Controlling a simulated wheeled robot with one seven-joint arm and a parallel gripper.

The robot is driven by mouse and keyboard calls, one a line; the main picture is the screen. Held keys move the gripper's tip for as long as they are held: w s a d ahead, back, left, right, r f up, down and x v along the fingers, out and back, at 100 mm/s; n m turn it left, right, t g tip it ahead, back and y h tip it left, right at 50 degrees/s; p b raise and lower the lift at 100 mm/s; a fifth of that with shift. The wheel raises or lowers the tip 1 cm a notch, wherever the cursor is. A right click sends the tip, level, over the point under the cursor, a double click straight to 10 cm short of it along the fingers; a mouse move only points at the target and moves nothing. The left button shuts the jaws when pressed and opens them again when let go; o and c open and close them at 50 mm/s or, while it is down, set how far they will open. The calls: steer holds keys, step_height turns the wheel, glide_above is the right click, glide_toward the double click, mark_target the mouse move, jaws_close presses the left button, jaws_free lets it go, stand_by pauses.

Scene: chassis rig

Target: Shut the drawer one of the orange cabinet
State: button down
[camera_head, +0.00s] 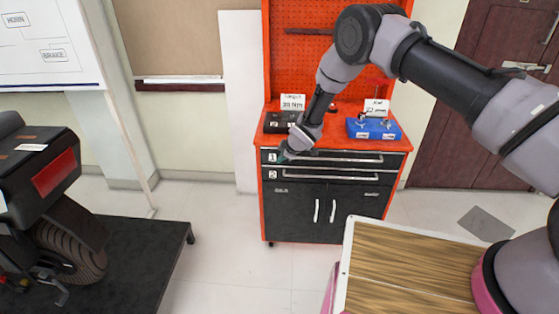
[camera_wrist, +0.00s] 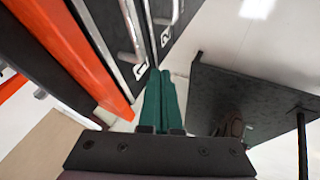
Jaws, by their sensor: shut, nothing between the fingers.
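The orange cabinet (camera_head: 264,205) stands against the wall, with black drawer fronts and doors. Drawer one (camera_head: 335,153), marked 1, is the top drawer and has a long silver handle. It looks close to flush with the cabinet; I cannot tell whether a small gap is left. My gripper (camera_head: 285,154) is at the left end of this drawer's front, by its number label. In the wrist view, its green fingers (camera_wrist: 160,78) are together and empty, close to the dark fronts. Whether the tips touch the drawer is not clear.
Drawer two (camera_head: 335,174) is just below. A blue case (camera_head: 373,129) and a black box (camera_head: 280,122) sit on the cabinet top. A black platform (camera_head: 140,255) with a motorcycle (camera_head: 45,190) is at left. A wood-topped table (camera_head: 400,270) is at front right. Floor between is clear.

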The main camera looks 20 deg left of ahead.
steer(key=w+d+r+m+t+h, duration=0.1)
steer(key=d+r+m, duration=0.3)
steer(key=d+r, duration=0.8)
steer(key=d+r+m+h, duration=0.1)
steer(key=d+r+m, duration=0.2)
steer(key=d+r, duration=0.85)
steer(key=w+d+r+m+t+h, duration=0.1)
steer(key=d+r+m, duration=0.4)
steer(key=r, duration=1.2)
steer(key=s+d+r+m+h, duration=0.1)
steer(key=s+d+r+m, duration=0.2)
steer(key=s+d+r, duration=0.45)
steer(key=s+d+r+m, duration=0.3)
steer(key=s+d+r, duration=0.3)
steer(key=d, duration=0.3)
steer(key=s+d+r+m, duration=0.1)
steer(key=s+d+m, duration=0.1)
steer(key=s, duration=0.6)
steer(key=s+d+r+m, duration=0.1)
steer(key=s+d+m, duration=0.2)
steer(key=s, duration=0.6)
steer(key=shift+s+d+m, duration=0.25)
steer(key=shift+d+m, duration=0.05)
steer(key=shift+d, duration=0.25)
